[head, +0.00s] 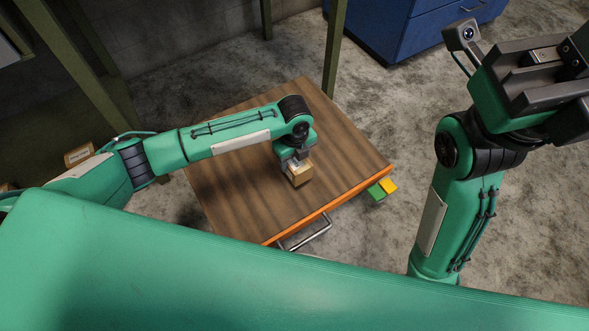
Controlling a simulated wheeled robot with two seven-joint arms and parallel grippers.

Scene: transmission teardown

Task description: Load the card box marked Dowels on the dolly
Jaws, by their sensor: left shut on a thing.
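A small brown card box (300,175) is at my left gripper (296,162), which points down and is shut on it. The box is over the right part of the dolly (235,185), a wood-topped platform with an orange front edge. I cannot tell whether the box rests on the deck or hangs just above it. No marking on it is readable from here. My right gripper (548,72) is raised at the upper right, away from the dolly. Its fingertips are not clear, so its opening cannot be judged.
A metal handle (305,235) sticks out at the dolly's front. Another card box (79,155) is at the left. A blue cabinet (410,28) and green posts (335,50) stand behind. Most of the deck is bare.

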